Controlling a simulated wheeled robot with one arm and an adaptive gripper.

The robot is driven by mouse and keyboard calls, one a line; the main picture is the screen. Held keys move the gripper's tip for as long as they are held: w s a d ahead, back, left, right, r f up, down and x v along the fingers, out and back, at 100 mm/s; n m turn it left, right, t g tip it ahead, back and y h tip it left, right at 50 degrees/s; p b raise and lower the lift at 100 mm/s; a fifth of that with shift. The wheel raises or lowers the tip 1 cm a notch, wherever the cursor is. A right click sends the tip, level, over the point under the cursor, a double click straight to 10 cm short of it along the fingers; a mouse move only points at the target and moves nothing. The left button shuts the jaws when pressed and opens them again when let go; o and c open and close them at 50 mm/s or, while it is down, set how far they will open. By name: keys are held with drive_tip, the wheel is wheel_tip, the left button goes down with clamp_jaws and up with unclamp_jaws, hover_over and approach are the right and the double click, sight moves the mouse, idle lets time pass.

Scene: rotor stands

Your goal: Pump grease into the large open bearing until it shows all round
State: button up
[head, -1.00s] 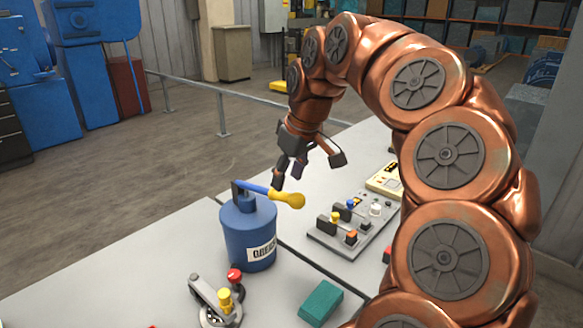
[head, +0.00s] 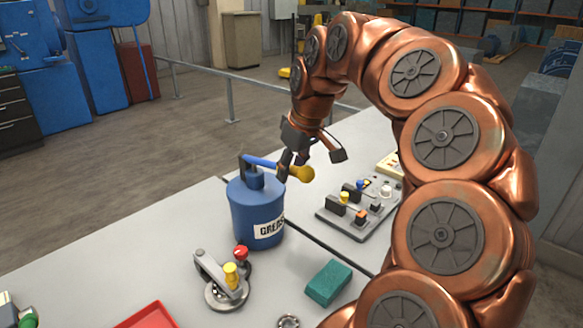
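A blue grease can (head: 256,212) with a white "GREASE" label stands upright on the grey bench. Its blue pump lever ends in a yellow knob (head: 302,173) pointing right. My gripper (head: 308,163) hangs over the lever with its dark fingers spread. One finger is close to the lever beside the yellow knob; I cannot tell whether it touches. In front of the can is a metal ring-shaped fixture (head: 226,290) with a lever arm and yellow and red knobs. A small metal ring (head: 288,321) shows at the bottom edge. I cannot tell which is the large open bearing.
A grey panel (head: 350,222) with coloured knobs lies right of the can. A green block (head: 328,283) and a red tray (head: 150,317) are nearer me. My copper arm covers the right side. A rail (head: 229,100) runs behind the bench.

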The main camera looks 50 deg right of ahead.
drive_tip(key=c, duration=0.6)
drive_tip(key=shift+f, duration=0.25)
drive_tip(key=shift+f+b, duration=1.9)
drive_tip(key=shift+f, duration=0.3)
drive_tip(key=shift+r+p, duration=0.95)
drive_tip(key=shift+r, duration=1.5)
drive_tip(key=o, duration=1)
drive_tip(key=shift+c, duration=0.2)
